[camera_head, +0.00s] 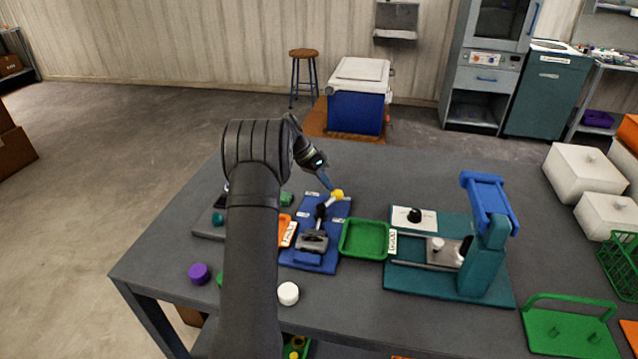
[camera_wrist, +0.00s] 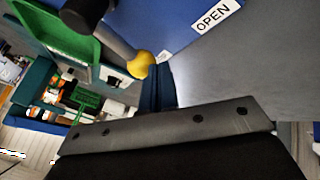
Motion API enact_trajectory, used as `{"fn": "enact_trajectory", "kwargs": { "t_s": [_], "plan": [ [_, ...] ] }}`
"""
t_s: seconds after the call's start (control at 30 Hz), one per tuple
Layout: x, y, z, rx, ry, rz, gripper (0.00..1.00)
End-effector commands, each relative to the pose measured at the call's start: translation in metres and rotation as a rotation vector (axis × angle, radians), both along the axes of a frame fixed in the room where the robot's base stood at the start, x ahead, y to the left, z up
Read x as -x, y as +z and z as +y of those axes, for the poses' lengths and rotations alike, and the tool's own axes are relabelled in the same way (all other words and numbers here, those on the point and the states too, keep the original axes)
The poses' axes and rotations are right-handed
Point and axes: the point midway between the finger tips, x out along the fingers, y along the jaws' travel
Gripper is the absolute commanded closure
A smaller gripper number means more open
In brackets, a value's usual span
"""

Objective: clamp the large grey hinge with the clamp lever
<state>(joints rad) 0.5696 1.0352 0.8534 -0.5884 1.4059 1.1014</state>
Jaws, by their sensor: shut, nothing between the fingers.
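The clamp lever (camera_head: 329,202) stands on a blue clamp board (camera_head: 333,222) and ends in a yellow knob (camera_head: 338,194). In the wrist view the yellow knob (camera_wrist: 141,65) sits on a grey rod, close beside my fingers. A grey part (camera_head: 312,241), which looks like the large grey hinge, sits at the near end of the board; its fine shape is too small to tell. My gripper (camera_head: 328,184) is shut and empty, its tip just left of the knob. The wrist view shows the fingers (camera_wrist: 159,88) to the knob's right; I cannot tell whether they touch it.
An OPEN label (camera_wrist: 216,15) lies on the board. A green tray (camera_head: 364,240) stands right of the board, and a teal press-like fixture (camera_head: 485,258) farther right. An orange item (camera_head: 284,230) is close on the left. A white cap (camera_head: 288,293) stands in front. The table behind the board is clear.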

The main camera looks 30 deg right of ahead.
Motion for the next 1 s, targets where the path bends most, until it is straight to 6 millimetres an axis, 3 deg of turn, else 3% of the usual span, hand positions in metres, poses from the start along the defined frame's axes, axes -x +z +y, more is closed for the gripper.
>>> {"fn": "enact_trajectory", "kwargs": {
  "t_s": [0.13,1.0],
  "plan": [
    [0.006,0.000,-0.006,0.000,-0.089,0.000,1.00],
    [0.015,0.000,-0.014,0.001,-0.083,0.001,1.00]
  ]
}}
